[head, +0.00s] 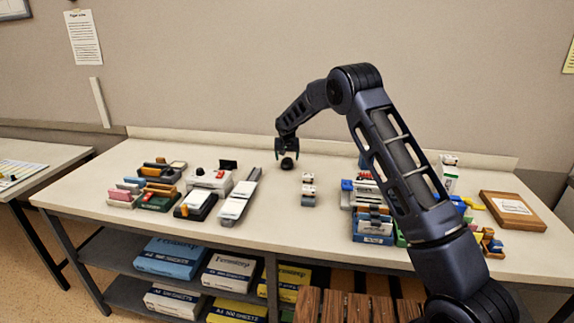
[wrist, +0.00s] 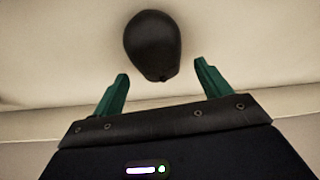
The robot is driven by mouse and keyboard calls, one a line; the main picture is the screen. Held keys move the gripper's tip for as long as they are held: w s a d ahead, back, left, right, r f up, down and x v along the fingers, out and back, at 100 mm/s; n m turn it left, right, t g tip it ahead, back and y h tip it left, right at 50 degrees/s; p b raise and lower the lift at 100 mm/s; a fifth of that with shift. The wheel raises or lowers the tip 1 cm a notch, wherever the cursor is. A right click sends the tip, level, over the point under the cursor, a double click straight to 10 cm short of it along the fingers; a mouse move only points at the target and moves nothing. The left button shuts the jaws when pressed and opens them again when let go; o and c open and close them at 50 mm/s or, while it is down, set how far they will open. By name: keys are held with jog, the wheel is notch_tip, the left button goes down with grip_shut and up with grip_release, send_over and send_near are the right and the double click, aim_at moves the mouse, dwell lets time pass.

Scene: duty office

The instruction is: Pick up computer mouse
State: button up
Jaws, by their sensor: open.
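The computer mouse is a small dark rounded thing (head: 288,163) on the white table, near its back edge in the head view. In the wrist view the dark mouse (wrist: 153,45) lies just beyond the fingertips, between their lines. My gripper (head: 287,153) is right above or beside the mouse in the head view; the exact gap cannot be told there. In the wrist view my gripper (wrist: 160,70) has two green fingers spread wide apart, with nothing between them but the mouse's near end.
The table (head: 275,218) is bare around the mouse. Stampers and office items (head: 198,205) crowd the left. A small item (head: 308,190) stands in front of the mouse. The wall rises close behind.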

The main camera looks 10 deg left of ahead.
jog(key=x, duration=0.2)
jog(key=shift+f, duration=0.35)
jog(key=c, duration=1.1)
jog(key=shift+r, duration=0.1)
